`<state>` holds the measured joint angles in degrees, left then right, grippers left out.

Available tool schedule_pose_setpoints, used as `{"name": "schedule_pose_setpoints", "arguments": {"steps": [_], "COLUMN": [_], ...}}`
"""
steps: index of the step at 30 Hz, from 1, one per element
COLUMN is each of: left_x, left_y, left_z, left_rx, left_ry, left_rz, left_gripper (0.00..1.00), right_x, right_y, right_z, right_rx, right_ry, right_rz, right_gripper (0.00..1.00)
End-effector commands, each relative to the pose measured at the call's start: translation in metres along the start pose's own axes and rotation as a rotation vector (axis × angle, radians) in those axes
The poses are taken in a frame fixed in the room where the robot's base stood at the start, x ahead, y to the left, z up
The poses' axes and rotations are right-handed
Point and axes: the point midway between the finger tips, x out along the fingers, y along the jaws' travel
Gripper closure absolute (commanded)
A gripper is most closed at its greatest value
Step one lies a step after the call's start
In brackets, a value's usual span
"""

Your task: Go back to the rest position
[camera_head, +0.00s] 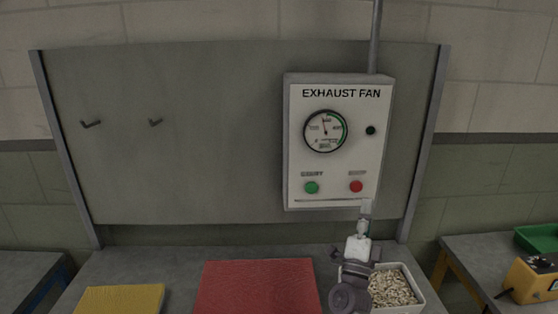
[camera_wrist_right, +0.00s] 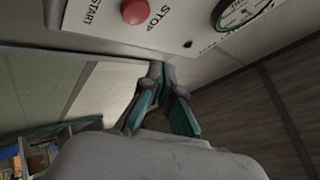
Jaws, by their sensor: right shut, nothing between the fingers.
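My right gripper (camera_head: 366,212) is in front of the lower right part of the exhaust fan box, just below the red stop button (camera_head: 356,186). It is shut and empty. In the right wrist view its fingers (camera_wrist_right: 161,70) meet at the tips, below the box's panel, with the red button (camera_wrist_right: 135,11) above them. The exhaust fan box (camera_head: 334,95) hangs on a grey board. It carries a round gauge (camera_head: 325,131), a green start button (camera_head: 311,188) and a small dark lamp (camera_head: 370,130). My left gripper is not in view.
Below the board is a grey bench with a yellow mat (camera_head: 120,299), a red mat (camera_head: 257,287) and a white tray (camera_head: 413,309) of pale pellets beside my right arm. Two hooks (camera_head: 90,124) stick out of the board. A yellow device (camera_head: 533,279) and green bin (camera_head: 540,238) stand right.

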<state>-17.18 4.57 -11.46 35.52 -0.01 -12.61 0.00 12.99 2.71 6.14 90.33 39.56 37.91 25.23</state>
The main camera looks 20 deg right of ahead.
Motion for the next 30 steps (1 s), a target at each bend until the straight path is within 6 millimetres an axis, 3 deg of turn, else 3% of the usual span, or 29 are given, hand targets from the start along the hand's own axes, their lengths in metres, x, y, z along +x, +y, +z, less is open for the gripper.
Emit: {"name": "schedule_pose_setpoints", "arguments": {"steps": [5,8,11,12,16,21,24,30], "left_x": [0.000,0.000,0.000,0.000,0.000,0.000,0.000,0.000], "left_y": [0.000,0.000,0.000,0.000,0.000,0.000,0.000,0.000], "left_z": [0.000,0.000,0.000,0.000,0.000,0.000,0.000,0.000], "left_rx": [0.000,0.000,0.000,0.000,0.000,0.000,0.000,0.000], "left_ry": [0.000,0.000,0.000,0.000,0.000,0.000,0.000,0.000], "left_rz": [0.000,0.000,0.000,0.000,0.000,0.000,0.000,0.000], "left_gripper": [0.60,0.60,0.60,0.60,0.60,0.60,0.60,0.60], "right_x": [-0.012,-0.039,-0.088,-0.112,-0.200,-0.307,-0.348,-0.401], "right_y": [-0.001,-0.002,0.000,0.002,0.009,0.015,0.015,0.007], "right_z": [0.016,0.044,0.076,0.087,0.100,0.072,0.048,0.001], "right_rx": [-0.042,-0.129,-0.263,-0.322,-0.521,-0.761,-0.854,-0.974], "right_ry": [-0.106,-0.307,-0.585,-0.702,-1.070,-1.492,-1.662,-1.897], "right_rz": [0.015,0.043,0.082,0.099,0.162,0.256,0.303,0.383], "right_gripper": [1.00,1.00,1.00,1.00,1.00,1.00,1.00,1.00]}}
